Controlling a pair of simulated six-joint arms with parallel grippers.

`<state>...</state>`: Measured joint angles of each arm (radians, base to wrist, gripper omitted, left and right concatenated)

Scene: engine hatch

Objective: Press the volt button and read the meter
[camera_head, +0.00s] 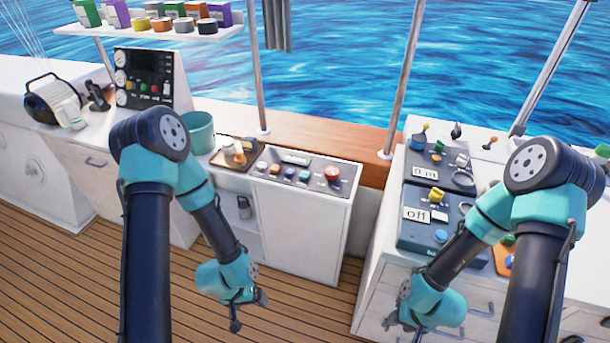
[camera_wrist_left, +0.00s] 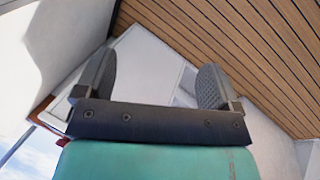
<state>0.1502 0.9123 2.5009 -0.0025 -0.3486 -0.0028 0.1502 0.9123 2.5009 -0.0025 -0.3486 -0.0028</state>
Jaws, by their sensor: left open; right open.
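Two dark grey meter boxes sit on the right counter. The nearer box (camera_head: 425,232) has a white display (camera_head: 416,214) that reads "off", a yellow knob (camera_head: 436,195) and a blue button (camera_head: 440,236). The farther box (camera_head: 450,180) has a display (camera_head: 425,171) too small to read surely. Button labels are illegible, so I cannot tell which is the volt button. My left gripper (camera_head: 248,310) hangs low before the middle cabinet, open and empty; its spread fingers show in the left wrist view (camera_wrist_left: 155,78). My right gripper (camera_head: 402,328) is low before the right counter, open, touching nothing visible.
A button panel (camera_head: 305,176) with a red button (camera_head: 332,173) tops the middle cabinet. A teal bucket (camera_head: 199,131) and a gauge panel (camera_head: 143,78) stand left. A shelf (camera_head: 170,32) holds jars and boxes. Metal poles rise behind. Wooden deck (camera_head: 60,280) is clear.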

